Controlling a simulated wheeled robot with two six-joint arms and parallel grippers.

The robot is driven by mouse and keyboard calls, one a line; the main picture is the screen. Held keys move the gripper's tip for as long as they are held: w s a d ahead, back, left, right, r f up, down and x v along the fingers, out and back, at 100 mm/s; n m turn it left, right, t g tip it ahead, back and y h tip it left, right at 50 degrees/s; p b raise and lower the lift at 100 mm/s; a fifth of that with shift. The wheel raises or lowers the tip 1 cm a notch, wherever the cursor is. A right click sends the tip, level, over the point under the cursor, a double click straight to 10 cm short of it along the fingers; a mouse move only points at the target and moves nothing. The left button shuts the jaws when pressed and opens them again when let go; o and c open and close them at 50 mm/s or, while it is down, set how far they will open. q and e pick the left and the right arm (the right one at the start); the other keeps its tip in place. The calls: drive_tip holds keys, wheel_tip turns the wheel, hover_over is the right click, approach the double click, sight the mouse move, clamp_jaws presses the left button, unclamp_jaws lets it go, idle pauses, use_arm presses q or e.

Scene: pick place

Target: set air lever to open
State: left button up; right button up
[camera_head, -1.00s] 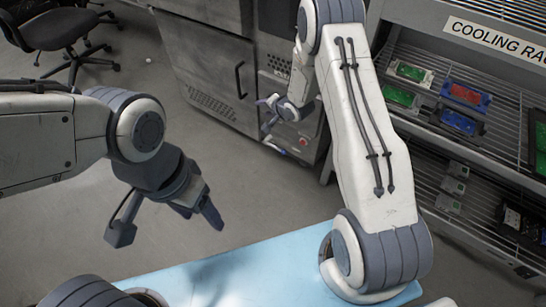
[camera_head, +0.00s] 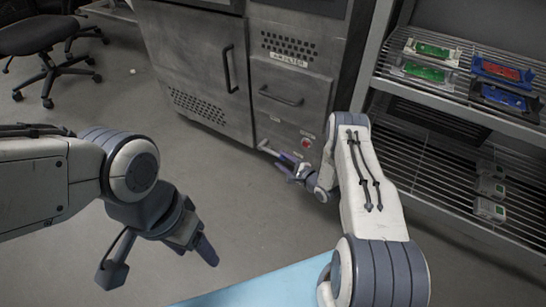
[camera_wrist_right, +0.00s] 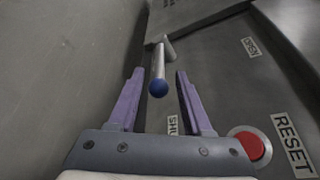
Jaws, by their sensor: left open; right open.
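The air lever (camera_wrist_right: 159,62) is a pale rod with a blue ball tip, standing out from the grey machine front in the right wrist view. It also shows as a pale handle in the head view (camera_head: 266,148). Its ball end lies between the spread purple fingers of my right gripper (camera_wrist_right: 154,100), with a visible gap on either side. My right gripper (camera_head: 287,165) is open and empty at the machine's lower front. An OPEN label (camera_wrist_right: 251,47) is right of the lever, and a partly hidden SHUT label (camera_wrist_right: 173,125) is lower. My left gripper (camera_head: 196,248) is open and empty, over the floor.
A red button (camera_wrist_right: 250,145) beside a RESET label (camera_wrist_right: 293,145) is close to my right gripper's right finger. A rack (camera_head: 465,125) with coloured parts stands right of my right arm. A light blue surface (camera_head: 265,285) is in front.

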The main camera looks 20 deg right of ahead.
sight(274, 153)
drive_tip(key=b+x, duration=0.3)
drive_tip(key=x, duration=0.3)
drive_tip(key=shift+s+f, duration=0.1)
drive_tip(key=shift+f, duration=0.05)
drive_tip(key=shift+w+a, duration=0.1)
drive_tip(key=shift+w, duration=0.35)
clamp_jaws()
idle(0.8)
